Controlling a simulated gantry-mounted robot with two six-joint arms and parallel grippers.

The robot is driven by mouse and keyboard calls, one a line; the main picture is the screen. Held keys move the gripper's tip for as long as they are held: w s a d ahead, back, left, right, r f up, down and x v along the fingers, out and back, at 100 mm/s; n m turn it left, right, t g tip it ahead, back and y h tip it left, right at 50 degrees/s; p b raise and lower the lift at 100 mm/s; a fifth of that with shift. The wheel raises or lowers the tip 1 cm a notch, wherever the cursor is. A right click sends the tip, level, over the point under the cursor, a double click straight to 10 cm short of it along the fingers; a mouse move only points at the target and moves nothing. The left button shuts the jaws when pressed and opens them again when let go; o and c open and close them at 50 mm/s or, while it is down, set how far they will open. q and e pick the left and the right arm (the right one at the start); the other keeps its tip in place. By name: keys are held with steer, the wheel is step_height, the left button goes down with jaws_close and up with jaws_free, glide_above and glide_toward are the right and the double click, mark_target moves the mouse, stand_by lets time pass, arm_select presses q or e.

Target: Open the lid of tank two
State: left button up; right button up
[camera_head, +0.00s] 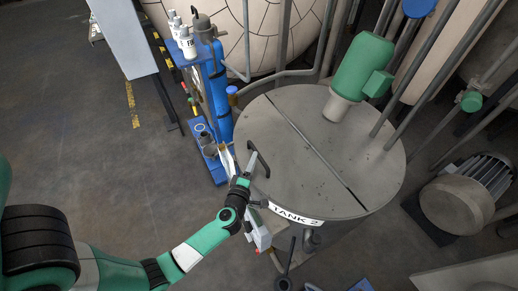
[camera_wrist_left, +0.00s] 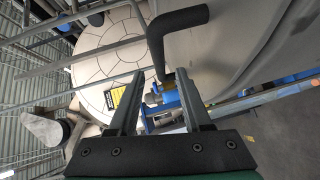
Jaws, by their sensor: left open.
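Tank two is a round grey tank with a flat top lid (camera_head: 300,140) that is split by a dark straight seam and lies flat. A white "TANK 2" label (camera_head: 296,214) is on its front rim. A black bent handle (camera_head: 262,163) stands at the lid's left edge; it also shows in the left wrist view (camera_wrist_left: 182,20). My left gripper (camera_head: 238,165) is at the lid's left edge, beside the handle. In the left wrist view its fingers (camera_wrist_left: 160,75) are apart, and the handle's lower end appears between the tips. Contact cannot be told. My right gripper is not seen.
A green motor (camera_head: 362,66) stands on the lid's far part, with grey pipes behind it. A blue stand (camera_head: 219,95) with white bottles (camera_head: 187,43) is left of the tank. A grey ribbed motor (camera_head: 468,195) is at right. The floor at left is open.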

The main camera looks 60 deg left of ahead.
mark_target(259, 147)
arm_select(q)
steer(key=b+x, duration=0.1)
steer(key=x, duration=0.6)
steer(key=shift+a+f+b, duration=0.1)
steer(key=shift+f+b, duration=0.05)
steer(key=shift+b, duration=0.25)
steer(key=shift+w+a, duration=0.35)
jaws_close()
stand_by(0.5)
